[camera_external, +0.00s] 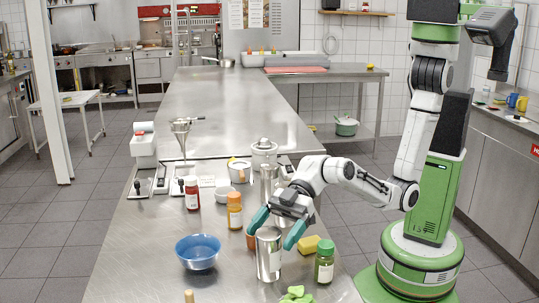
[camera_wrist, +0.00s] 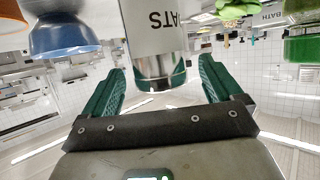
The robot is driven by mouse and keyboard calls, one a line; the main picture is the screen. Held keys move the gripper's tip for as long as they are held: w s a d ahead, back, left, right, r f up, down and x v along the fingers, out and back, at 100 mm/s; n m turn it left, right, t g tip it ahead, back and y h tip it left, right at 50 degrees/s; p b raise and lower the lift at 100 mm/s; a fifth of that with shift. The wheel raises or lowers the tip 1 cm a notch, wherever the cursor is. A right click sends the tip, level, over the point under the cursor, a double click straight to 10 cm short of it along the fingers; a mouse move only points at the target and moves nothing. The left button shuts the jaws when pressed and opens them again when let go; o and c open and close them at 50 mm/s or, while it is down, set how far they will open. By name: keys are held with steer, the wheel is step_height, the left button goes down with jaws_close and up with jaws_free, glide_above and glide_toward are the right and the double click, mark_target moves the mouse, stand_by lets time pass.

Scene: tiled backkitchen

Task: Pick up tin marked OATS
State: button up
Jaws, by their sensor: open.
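The tin marked OATS (camera_external: 269,260) is a silver cylinder with a pale label, upright on the steel counter. In the wrist view it shows upside down, with the letters "ATS" readable on its label (camera_wrist: 160,22). My gripper (camera_external: 275,233) is open at the tin's upper part, with one green finger on each side. In the wrist view my gripper (camera_wrist: 161,72) has its two fingers apart, with the tin between them and a visible gap on both sides. The tin's far side is hidden.
A blue bowl (camera_external: 198,255) stands left of the tin. An orange-capped jar (camera_external: 234,214) and a red sauce bottle (camera_external: 192,196) stand behind.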

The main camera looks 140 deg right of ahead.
steer(key=shift+x, duration=1.05)
steer(key=c, duration=1.3)
